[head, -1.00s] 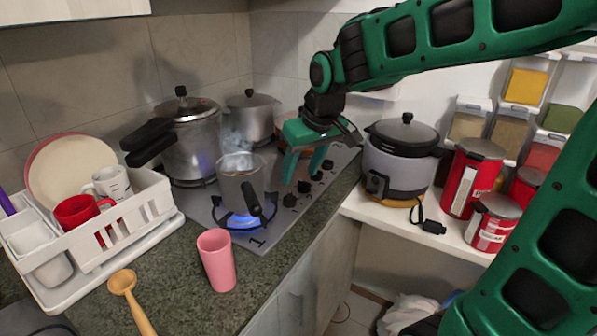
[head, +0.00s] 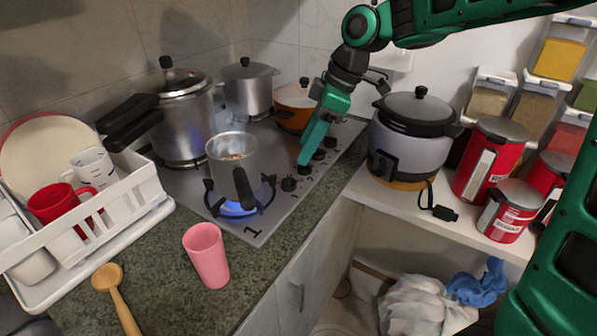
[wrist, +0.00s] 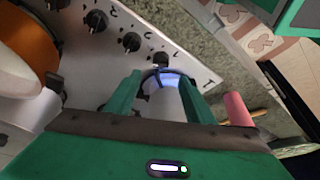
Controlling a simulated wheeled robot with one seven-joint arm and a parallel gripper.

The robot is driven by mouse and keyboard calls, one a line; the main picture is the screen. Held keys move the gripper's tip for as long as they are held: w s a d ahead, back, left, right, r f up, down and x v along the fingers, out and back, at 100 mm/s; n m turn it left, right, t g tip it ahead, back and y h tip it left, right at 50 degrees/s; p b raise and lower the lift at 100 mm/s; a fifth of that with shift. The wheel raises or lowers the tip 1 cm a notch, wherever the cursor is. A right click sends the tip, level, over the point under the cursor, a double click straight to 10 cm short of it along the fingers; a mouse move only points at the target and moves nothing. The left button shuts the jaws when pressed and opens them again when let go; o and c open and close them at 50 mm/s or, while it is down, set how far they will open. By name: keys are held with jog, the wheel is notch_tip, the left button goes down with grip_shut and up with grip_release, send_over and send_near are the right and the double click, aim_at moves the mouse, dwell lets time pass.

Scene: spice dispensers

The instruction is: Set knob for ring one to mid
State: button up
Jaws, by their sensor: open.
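The hob's knobs stand in a row along its right edge. The front knob (head: 289,184), closest to the large printed 1, appears to be the ring-one knob; its pointer angle is too small to read in the head view. In the wrist view a dark knob (wrist: 161,60) stands just beyond the fingertips. Ring one (head: 238,209) is lit with a blue flame under a small saucepan (head: 232,158). My gripper (head: 304,160) is over the knob row, fingers pointing down; one finger hides the other in the head view. The wrist view shows my gripper (wrist: 160,82) open, with nothing held.
A pressure cooker (head: 184,120), a lidded pot (head: 249,90) and an orange pan (head: 294,108) stand farther back on the hob. The saucepan's dark handle (head: 243,188) points towards the front. A pink cup (head: 207,258) stands on the counter; a rice cooker (head: 410,145) is at right.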

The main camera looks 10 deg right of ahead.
aim_at(290, 177)
jog(key=x, duration=1)
jog(key=shift+d, duration=0.15)
